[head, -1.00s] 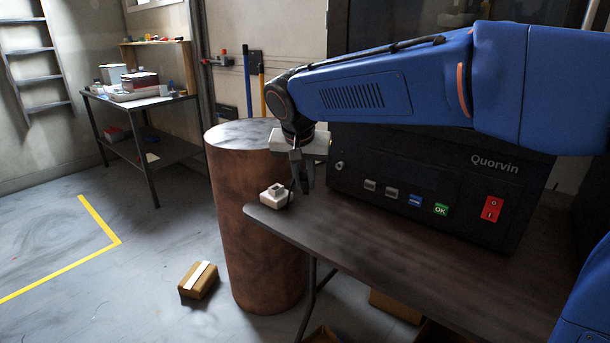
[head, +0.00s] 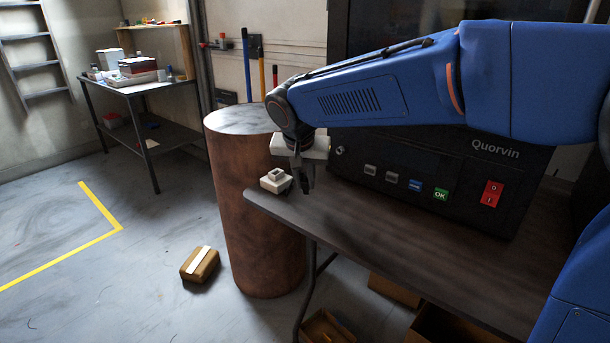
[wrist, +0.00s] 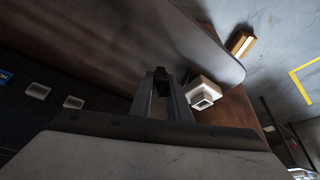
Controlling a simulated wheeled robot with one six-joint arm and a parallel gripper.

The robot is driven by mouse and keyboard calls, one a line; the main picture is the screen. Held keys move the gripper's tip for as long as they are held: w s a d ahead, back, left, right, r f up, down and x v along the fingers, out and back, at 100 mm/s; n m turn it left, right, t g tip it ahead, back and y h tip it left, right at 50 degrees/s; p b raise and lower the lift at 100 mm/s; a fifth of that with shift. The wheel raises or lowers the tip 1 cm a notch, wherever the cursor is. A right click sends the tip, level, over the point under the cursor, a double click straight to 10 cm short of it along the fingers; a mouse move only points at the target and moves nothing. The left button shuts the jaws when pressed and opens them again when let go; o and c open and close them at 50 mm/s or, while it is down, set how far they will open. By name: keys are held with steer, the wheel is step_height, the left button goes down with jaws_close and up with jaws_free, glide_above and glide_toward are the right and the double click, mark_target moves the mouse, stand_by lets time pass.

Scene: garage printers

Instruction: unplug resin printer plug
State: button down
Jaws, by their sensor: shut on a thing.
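The resin printer is the black machine marked Quorvin (head: 440,175) on the table. A white block with a square raised top (head: 276,181), which looks like a socket, sits at the table's left corner; it also shows in the wrist view (wrist: 202,93). My gripper (head: 304,190) hangs just right of this block, pointing down over the table. In the wrist view, my gripper (wrist: 160,78) is shut on a small dark thing between its fingertips, apparently the plug. That thing is mostly hidden by the fingers. It looks apart from the white block.
The dark table (head: 360,222) has bare room in front of the printer. A rusty brown drum (head: 255,215) stands close behind the table's left corner. A small taped box (head: 200,265) lies on the floor. Open cardboard boxes (head: 325,328) lie under the table.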

mark_target(305, 190)
steer(key=shift+f, duration=1.5)
steer(key=c, duration=1.6)
jaws_free()
